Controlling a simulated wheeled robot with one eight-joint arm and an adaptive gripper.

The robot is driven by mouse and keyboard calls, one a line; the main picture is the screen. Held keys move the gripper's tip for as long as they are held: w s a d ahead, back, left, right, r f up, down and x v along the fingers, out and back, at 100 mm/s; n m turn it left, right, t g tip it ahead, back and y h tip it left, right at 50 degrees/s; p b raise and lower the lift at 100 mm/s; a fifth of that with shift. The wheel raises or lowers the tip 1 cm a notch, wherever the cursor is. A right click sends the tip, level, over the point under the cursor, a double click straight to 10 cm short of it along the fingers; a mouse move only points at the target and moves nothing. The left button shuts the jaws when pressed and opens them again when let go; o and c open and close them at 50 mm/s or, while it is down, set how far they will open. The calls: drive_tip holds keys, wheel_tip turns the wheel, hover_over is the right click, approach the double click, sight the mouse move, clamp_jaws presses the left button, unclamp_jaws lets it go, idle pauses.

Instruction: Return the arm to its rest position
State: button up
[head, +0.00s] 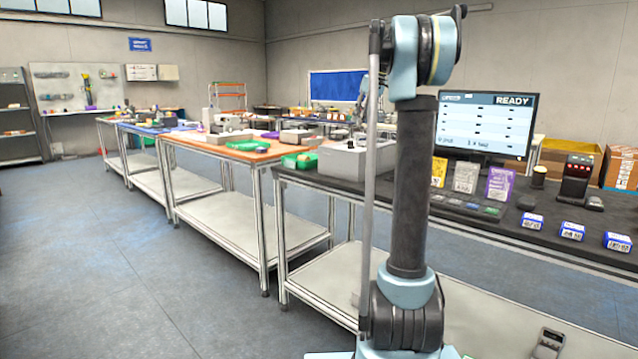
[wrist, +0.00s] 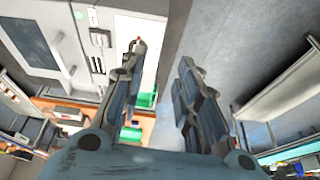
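My arm stands upright in the head view, folded at the top. My gripper (wrist: 160,58) shows in the wrist view with its two fingers apart and nothing between them. Through the gap I see pale floor and a table edge. In the head view the gripper is mostly hidden behind the arm; only a small part shows left of the upper arm.
The black bench holds a monitor (head: 486,125) reading READY, a grey box-shaped device (head: 345,162), a black-and-red scanner stand (head: 574,181) and three blue-and-white barcoded boxes (head: 532,222). An orange-topped table (head: 226,147) stands left. The floor at left is clear.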

drive_tip(key=s+a+f+m+h, duration=0.1)
drive_tip(key=s+f, duration=0.4)
drive_tip(key=s, duration=0.4)
drive_tip(key=s+a+f+m, duration=0.1)
drive_tip(key=s+f+m, duration=0.1)
drive_tip(key=s+f, duration=0.5)
drive_tip(key=s+a+f+m+h, duration=0.1)
drive_tip(key=s+a+f, duration=0.15)
drive_tip(key=s, duration=0.85)
drive_tip(key=s+d+f+m+h, duration=0.1)
drive_tip(key=s+f+m, duration=0.3)
drive_tip(key=s+f, duration=1.7)
wheel_tip(320, 180, down, 3)
drive_tip(key=shift+s+d+f+g, duration=0.15)
drive_tip(key=shift+s+d+g, duration=0.1)
drive_tip(key=shift+d+g, duration=0.15)
drive_tip(key=shift+w+f, duration=0.2)
drive_tip(key=shift+w, duration=0.25)
drive_tip(key=shift+c, duration=0.6)
